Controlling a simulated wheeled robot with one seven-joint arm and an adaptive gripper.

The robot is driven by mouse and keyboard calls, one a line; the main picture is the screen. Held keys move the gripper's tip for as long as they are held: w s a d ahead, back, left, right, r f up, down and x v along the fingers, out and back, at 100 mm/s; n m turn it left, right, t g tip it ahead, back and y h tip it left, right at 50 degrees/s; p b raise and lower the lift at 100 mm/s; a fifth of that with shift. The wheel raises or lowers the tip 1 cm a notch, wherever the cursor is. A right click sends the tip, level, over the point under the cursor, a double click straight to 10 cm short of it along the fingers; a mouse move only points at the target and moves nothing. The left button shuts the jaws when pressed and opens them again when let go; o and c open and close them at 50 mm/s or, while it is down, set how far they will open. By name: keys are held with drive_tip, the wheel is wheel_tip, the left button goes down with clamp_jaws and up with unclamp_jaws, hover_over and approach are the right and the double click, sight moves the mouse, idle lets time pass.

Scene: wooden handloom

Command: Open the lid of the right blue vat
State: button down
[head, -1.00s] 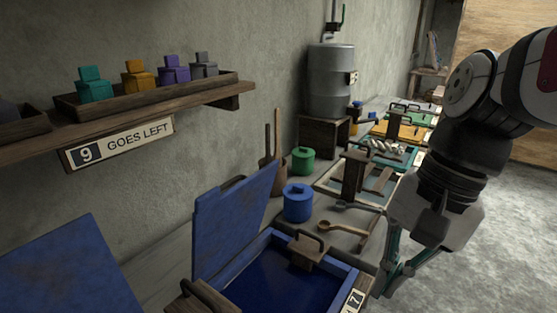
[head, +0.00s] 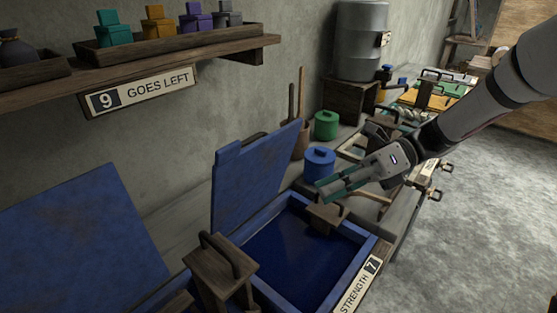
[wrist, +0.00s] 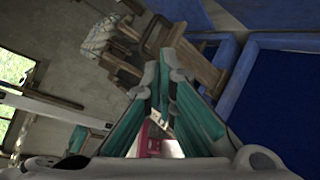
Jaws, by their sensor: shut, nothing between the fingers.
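The right blue vat (head: 262,290) is an open blue box of dark blue liquid in the head view. Its lid (head: 255,175) stands raised, tilted back along the wall side. My gripper (head: 322,188) has teal fingers closed together, with nothing between them. It points left, over or near the vat's far right corner, apart from the lid. In the wrist view my gripper (wrist: 165,75) is in front of a wooden block, with the vat's blue rim (wrist: 242,75) to its right. Another raised blue panel (head: 85,235) is at left; its vat is mostly out of view.
A wooden block with a handle (head: 325,217) sits at the vat's far rim, another (head: 220,270) at its near left. Blue (head: 319,165) and green (head: 326,125) pots stand behind. A shelf (head: 180,45) juts from the wall. Floor at right is clear.

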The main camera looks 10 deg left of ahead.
sight(249, 175)
drive_tip(key=w+d+f+m+t+y, duration=0.1)
drive_tip(key=w+f+m+y, duration=0.15)
drive_tip(key=w+m, duration=0.2)
drive_tip(key=w+f+m+t+y, duration=0.1)
drive_tip(key=w+f+m+y, duration=0.1)
drive_tip(key=w+m+y, duration=0.25)
drive_tip(key=shift+h, duration=0.3)
drive_tip(key=w+x, duration=0.1)
drive_tip(key=x, duration=0.3)
drive_tip(key=w+x, duration=0.1)
drive_tip(key=x, duration=0.3)
drive_tip(key=w+x, duration=0.1)
drive_tip(key=x, duration=0.3)
drive_tip(key=shift+s+a+r, duration=0.1)
drive_tip(key=shift+a+r, duration=0.35)
drive_tip(key=shift+a, duration=0.05)
